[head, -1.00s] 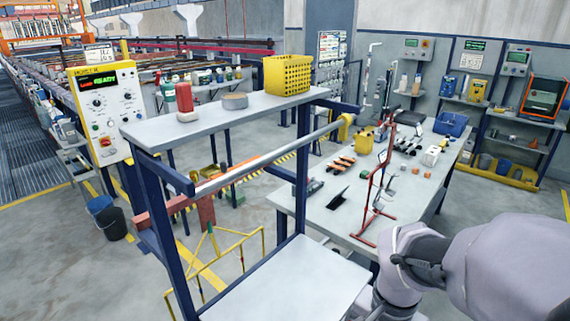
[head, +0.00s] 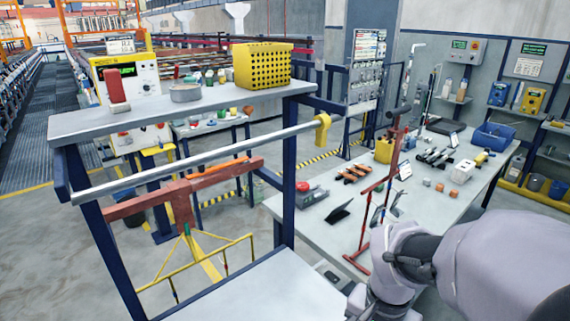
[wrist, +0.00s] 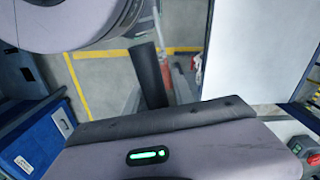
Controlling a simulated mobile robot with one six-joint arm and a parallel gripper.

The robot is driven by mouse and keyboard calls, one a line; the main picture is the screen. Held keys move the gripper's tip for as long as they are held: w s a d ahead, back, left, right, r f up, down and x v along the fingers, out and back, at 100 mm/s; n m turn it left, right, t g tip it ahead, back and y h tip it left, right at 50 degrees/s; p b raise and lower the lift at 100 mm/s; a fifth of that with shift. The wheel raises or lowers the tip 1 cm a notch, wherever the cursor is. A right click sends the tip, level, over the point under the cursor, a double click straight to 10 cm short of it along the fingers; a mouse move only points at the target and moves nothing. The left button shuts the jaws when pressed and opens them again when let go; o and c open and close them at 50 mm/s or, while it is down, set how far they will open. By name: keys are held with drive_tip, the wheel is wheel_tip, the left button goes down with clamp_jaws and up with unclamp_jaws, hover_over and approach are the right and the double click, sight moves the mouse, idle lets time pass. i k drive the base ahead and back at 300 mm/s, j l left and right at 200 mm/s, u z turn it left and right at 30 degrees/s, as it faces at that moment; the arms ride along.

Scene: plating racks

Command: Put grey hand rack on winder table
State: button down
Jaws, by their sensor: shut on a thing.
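No grey hand rack can be made out clearly in either view. A red upright rack frame (head: 367,215) stands on the long grey work table (head: 310,222) at right, with small dark and grey pieces beside its lower part. No label shows which table is the winder table.
In front stands a blue-framed stand with a top shelf (head: 70,122) holding a yellow perforated basket (head: 262,66), a grey bar (head: 200,160) and a lower shelf (head: 270,290). A yellow rack (head: 205,265) hangs below. Tools and a blue bin (head: 493,137) occupy the work table.

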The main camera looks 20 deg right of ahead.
sight(414, 212)
drive_tip(key=i+l+u, duration=0.2)
drive_tip(key=l, duration=0.45)
drive_tip(key=l+u, duration=0.25)
drive_tip(key=l, duration=0.35)
drive_tip(key=k+l+u, duration=0.2)
drive_tip(key=l, duration=0.4)
drive_tip(key=l+u, duration=0.2)
drive_tip(key=l, duration=0.5)
drive_tip(key=l+u, duration=0.2)
drive_tip(key=l, duration=0.4)
drive_tip(key=k+l+u, duration=0.25)
drive_tip(key=l, duration=0.35)
drive_tip(key=k+l+u, duration=0.2)
drive_tip(key=l, duration=0.4)
drive_tip(key=k+l+u, duration=0.2)
drive_tip(key=l, duration=0.35)
